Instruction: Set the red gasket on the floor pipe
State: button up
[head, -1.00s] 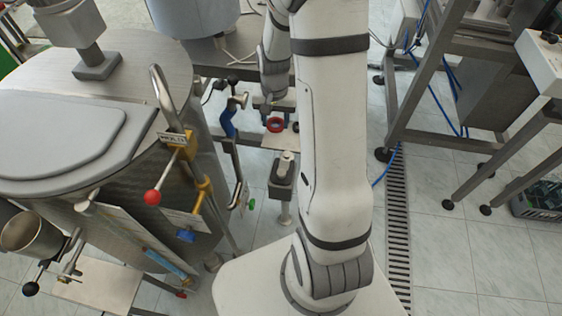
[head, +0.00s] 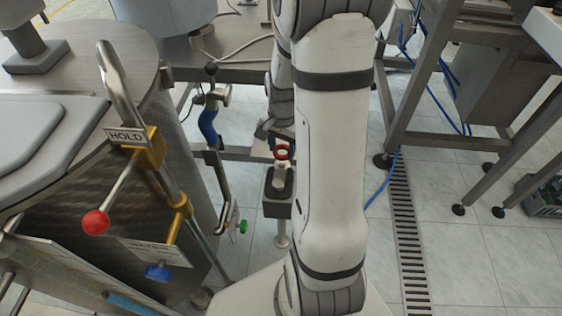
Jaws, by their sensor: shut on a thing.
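The red gasket (head: 282,153) is a small ring in the middle of the head view. My gripper (head: 282,141) is shut on it and partly hidden behind my own arm. The floor pipe (head: 279,183) has a dark grey block, a short pale stub on top and a thin post below. The gasket appears at the top of the stub. I cannot tell whether it touches the stub or hovers just above it.
A large steel tank stands at the left, with a red-knobbed lever (head: 95,222) and HOLD sign (head: 127,136). A blue-handled valve (head: 208,125) is left of the pipe. A steel frame stands at the right, beside a floor drain (head: 403,235).

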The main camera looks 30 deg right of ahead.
aim_at(282, 163)
jog(key=shift+f+b, duration=0.55)
jog(key=shift+f, duration=1.85)
jog(key=shift+f, duration=0.15)
jog(key=o, duration=1)
jog(key=shift+c, duration=0.2)
jog(key=shift+w, duration=0.1)
